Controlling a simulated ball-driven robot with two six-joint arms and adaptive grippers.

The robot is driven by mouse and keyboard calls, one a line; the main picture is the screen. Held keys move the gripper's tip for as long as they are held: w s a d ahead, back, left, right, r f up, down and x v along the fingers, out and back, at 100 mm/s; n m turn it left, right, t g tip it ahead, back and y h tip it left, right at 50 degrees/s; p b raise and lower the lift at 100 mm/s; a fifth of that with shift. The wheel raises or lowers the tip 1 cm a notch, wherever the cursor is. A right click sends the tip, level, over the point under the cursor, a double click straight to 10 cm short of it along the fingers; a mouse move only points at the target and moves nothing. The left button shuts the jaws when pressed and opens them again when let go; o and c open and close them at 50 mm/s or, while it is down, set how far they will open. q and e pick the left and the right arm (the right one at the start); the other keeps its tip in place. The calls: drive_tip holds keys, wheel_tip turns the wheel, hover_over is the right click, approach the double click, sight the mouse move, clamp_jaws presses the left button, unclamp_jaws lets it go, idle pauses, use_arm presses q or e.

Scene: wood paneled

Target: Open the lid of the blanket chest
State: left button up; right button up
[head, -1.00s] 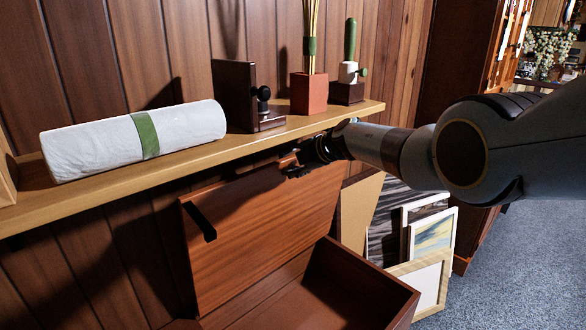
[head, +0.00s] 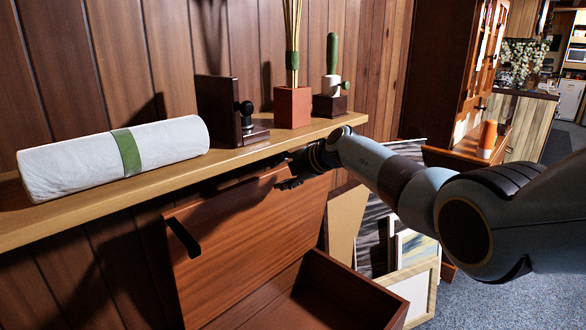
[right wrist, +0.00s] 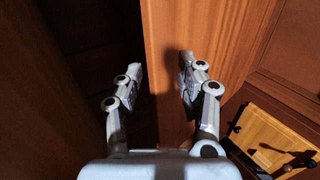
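The blanket chest (head: 355,291) is reddish-brown wood, low on the floor under the wall shelf. Its lid (head: 245,243) is raised and leans steeply back, showing a broad face with a black bar (head: 183,237) near its left edge. The open inside shows below it. My right gripper (head: 290,181) is at the lid's upper edge, just under the shelf. In the right wrist view, its fingers (right wrist: 160,80) are spread, with the lid's edge (right wrist: 160,40) between them and one finger in front of the panel. Contact is unclear. My left gripper is out of view.
The wooden shelf (head: 95,207) passes close above the lid and gripper. It carries a white roll (head: 70,160), a dark bookend (head: 220,108) and a red pot (head: 292,107). Picture frames (head: 418,285) lean right of the chest. Carpet (head: 500,302) is clear at lower right.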

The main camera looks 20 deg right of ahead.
drive_tip(key=v, duration=0.5)
drive_tip(key=shift+w, duration=0.1)
idle(0.3)
